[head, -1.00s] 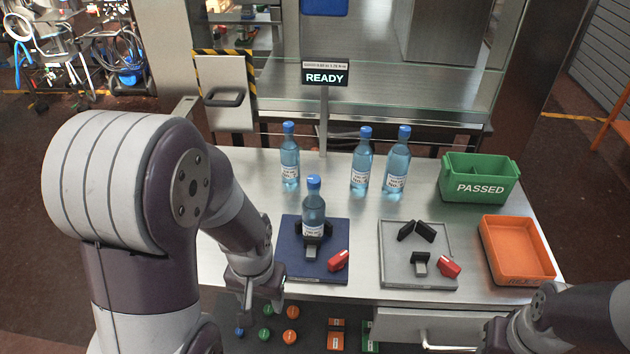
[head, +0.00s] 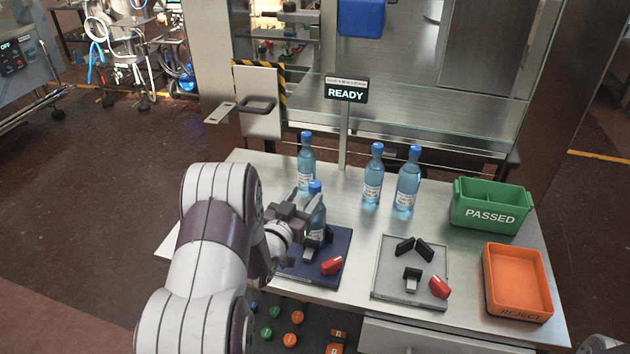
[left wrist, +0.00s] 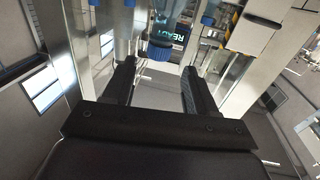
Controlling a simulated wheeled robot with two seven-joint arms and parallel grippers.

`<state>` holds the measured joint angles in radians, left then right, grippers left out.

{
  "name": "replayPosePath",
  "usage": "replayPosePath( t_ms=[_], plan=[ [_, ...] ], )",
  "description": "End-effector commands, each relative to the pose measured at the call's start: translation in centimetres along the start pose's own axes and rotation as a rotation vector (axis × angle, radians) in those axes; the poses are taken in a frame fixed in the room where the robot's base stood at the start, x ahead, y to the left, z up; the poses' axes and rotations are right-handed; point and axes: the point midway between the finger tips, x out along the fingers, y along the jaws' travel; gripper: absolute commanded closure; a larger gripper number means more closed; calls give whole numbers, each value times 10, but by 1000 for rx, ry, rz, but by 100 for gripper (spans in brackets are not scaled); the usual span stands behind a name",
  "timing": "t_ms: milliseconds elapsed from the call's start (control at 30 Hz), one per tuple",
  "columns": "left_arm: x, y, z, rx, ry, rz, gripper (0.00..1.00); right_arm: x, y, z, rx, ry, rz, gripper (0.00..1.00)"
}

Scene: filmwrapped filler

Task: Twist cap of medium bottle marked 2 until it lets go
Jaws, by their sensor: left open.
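A blue-capped bottle (head: 316,220) stands upright in a black holder on the dark blue pad (head: 338,268); its label is too small to read. Its blue cap (head: 315,186) also shows in the left wrist view (left wrist: 160,49), in the gap between the fingers and near their tips. My left gripper (head: 304,203) is open beside the bottle's upper part, coming from the left, and partly hides the bottle. No finger visibly touches the cap. My right gripper is out of view.
Three more blue-capped bottles, one at the back left (head: 305,165), stand behind. A grey pad (head: 390,287) with black blocks and a red handle lies right. The green PASSED bin (head: 490,217) and orange REJECT tray (head: 517,312) are at the right. A READY sign (head: 346,93) stands behind.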

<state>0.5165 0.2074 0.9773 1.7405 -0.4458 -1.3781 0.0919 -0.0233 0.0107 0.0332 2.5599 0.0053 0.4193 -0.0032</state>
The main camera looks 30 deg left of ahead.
Motion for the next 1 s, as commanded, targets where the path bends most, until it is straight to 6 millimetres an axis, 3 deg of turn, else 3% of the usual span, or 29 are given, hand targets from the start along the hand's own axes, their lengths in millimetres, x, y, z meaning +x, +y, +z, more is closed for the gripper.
replayPosePath(
  t_ms=[100,300,667,833,1000],
  plan=[
    [28,1,-2,-1,-2,1,44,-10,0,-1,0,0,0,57],
    [55,0,0,-1,-2,-1,44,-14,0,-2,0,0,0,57],
    [62,0,1,-1,-3,-1,44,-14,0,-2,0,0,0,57],
    [62,0,1,-1,-3,-1,93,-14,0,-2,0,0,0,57],
    [62,0,1,-1,-4,-5,93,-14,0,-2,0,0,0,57]
  ],
)
